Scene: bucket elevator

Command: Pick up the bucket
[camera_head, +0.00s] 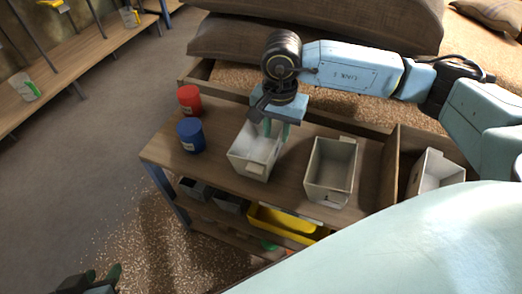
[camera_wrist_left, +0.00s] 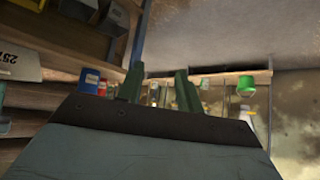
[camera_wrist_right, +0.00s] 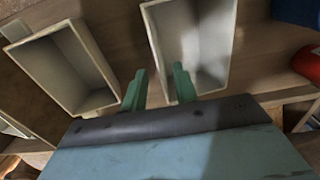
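A pale box-shaped bucket (camera_head: 241,163) stands upright and empty on the wooden bench, with a similar bucket (camera_head: 317,181) to its right. My right gripper (camera_head: 277,131) is open and points down at the right wall of the first bucket. In the right wrist view, one finger of my right gripper (camera_wrist_right: 160,85) overlaps the inside of that bucket (camera_wrist_right: 208,45), and the other is over the gap beside it. I cannot tell whether they touch. The second bucket also shows there (camera_wrist_right: 62,70). My left gripper (camera_head: 96,276) is open and empty, low at the lower left, away from the bench.
A red can (camera_head: 189,99) and a blue can (camera_head: 190,135) stand left of the buckets. Another pale box (camera_head: 437,169) is farther right, past a wooden divider (camera_head: 389,166). Yellow trays (camera_head: 275,227) are on the shelf below. Sacks (camera_head: 310,30) lie behind.

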